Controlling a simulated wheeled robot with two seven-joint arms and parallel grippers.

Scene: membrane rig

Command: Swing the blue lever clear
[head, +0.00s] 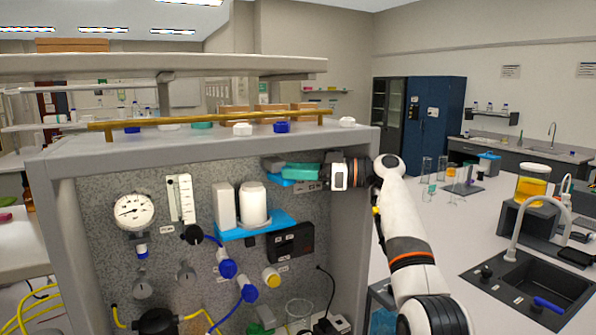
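My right gripper (322,173) reaches in from the right to the upper right of the rig panel, pointing left. Its fingertips are beside a teal block (299,171), and a flat blue piece (281,181) shows below and left of that block. I cannot tell whether the fingers touch either, or whether they are open or shut. I cannot tell for sure which blue part is the lever. Lower on the panel are two blue round fittings, an upper one (227,268) and a lower one (249,293). My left gripper is not in view.
The rig's grey frame (352,235) encloses the panel on its right side and top. A blue bracket (262,230) carries white canisters below the gripper. A yellow bar (210,119) spans the rig's top. A sink (525,287) and glassware stand on the right bench.

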